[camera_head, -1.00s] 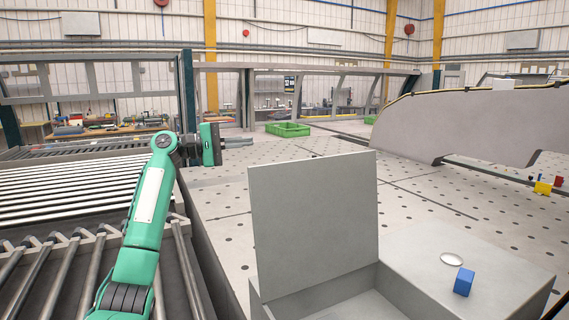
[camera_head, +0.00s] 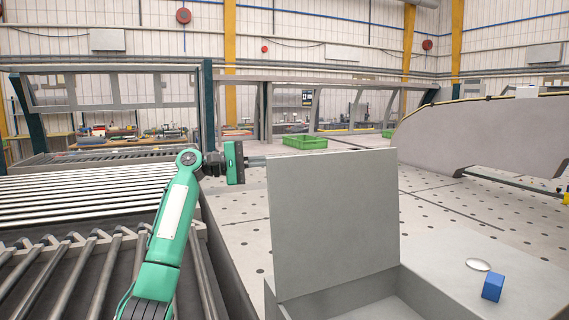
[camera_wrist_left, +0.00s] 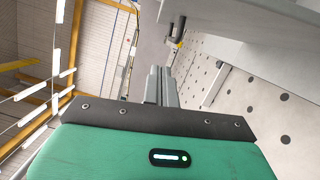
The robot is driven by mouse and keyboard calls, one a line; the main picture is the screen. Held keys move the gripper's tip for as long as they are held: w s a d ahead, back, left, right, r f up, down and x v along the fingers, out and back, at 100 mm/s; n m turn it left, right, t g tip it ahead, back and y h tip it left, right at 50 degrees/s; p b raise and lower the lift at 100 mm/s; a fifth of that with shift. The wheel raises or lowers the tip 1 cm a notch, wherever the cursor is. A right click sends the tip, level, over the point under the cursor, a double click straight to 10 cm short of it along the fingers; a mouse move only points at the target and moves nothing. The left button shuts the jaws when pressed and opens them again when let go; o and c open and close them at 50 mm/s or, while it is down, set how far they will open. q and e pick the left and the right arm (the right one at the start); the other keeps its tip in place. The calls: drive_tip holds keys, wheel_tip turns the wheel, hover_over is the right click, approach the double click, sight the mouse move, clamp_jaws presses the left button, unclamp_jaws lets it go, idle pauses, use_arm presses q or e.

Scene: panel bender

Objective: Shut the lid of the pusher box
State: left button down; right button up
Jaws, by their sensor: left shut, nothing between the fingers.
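The pusher box (camera_head: 440,262) is a grey box at the lower right of the head view. Its flat grey lid (camera_head: 335,222) stands raised, nearly upright, with the opening below it partly in view. My left gripper (camera_head: 259,161) is shut and empty. Its fingertips are level with the lid's upper left corner; I cannot tell whether they touch it. The shut fingers also show in the left wrist view (camera_wrist_left: 160,86), with a grey panel edge to their upper right. My right gripper is not in view.
A blue block (camera_head: 493,287) and a round pale disc (camera_head: 478,264) lie on the box's flat top right of the opening. Roller conveyors (camera_head: 85,205) lie at left. A perforated table (camera_head: 235,215) spreads behind the box, with a green crate (camera_head: 305,142) farther back.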

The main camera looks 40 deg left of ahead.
sight(305, 158)
use_arm(q)
drive_tip(key=w+d+p, duration=0.1)
drive_tip(key=d, duration=0.2)
drive_tip(key=w+d+p, duration=0.2)
drive_tip(key=w+d+r+p, duration=0.1)
drive_tip(key=w+d+p, duration=0.1)
drive_tip(key=d, duration=0.1)
drive_tip(key=shift+w+d, duration=0.1)
drive_tip(key=shift+d, duration=0.2)
drive_tip(key=shift+s+d+r, duration=0.1)
drive_tip(key=shift+s+d, duration=0.25)
drive_tip(key=shift+d, duration=0.2)
